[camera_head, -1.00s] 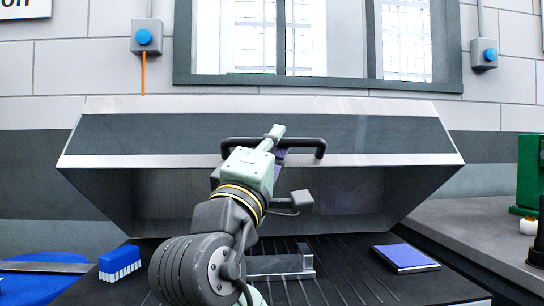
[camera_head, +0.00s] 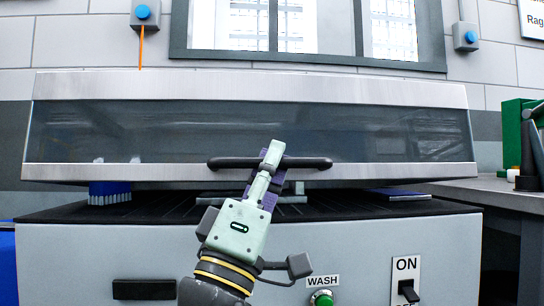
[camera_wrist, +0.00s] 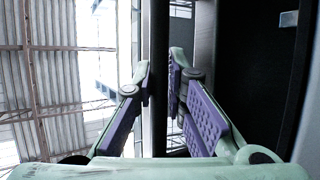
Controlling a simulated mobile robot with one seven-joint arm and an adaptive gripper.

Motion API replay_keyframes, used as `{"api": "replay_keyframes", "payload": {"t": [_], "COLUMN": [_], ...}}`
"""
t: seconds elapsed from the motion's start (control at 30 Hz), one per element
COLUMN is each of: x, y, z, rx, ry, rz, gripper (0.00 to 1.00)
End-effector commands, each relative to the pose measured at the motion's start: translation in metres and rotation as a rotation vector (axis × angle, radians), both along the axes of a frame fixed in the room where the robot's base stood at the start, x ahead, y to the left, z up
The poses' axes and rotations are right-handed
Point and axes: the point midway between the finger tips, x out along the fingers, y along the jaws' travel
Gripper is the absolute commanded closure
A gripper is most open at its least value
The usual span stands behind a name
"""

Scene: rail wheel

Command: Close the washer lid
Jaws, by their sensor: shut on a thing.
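The washer lid (camera_head: 140,124) is a wide metal hood with a dark window and bright edges. It hangs low over the washer, with a narrow gap above the dark ribbed bed (camera_head: 350,206). Its black bar handle (camera_head: 308,162) runs along the lower front. My gripper (camera_head: 272,160) is at the middle of this handle. In the wrist view the purple-padded fingers (camera_wrist: 165,95) are shut around the dark handle bar (camera_wrist: 160,40), which runs upright through the picture.
A blue brush (camera_head: 110,192) and a blue book (camera_head: 398,194) lie on the bed under the lid. The front panel has a green WASH button (camera_head: 321,299) and an ON switch (camera_head: 407,290). A side bench (camera_head: 500,190) with a green machine stands at right.

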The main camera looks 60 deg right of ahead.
Motion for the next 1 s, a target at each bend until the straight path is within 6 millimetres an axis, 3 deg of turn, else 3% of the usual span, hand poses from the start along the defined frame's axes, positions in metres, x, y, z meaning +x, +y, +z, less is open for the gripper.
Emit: {"api": "replay_keyframes", "payload": {"t": [0.53, 0.57, 0.67, 1.0], "x": [0.0026, 0.0026, 0.0023, 0.0012], "y": [-0.0019, -0.0020, -0.0018, -0.0009], "z": [-0.0073, -0.0073, -0.0072, -0.0051], "rx": [0.003, 0.004, 0.004, 0.000], "ry": [0.005, 0.005, 0.004, 0.002], "rz": [0.000, 0.000, 0.001, 0.000], "gripper": [1.00, 0.86, 0.79, 0.79]}}
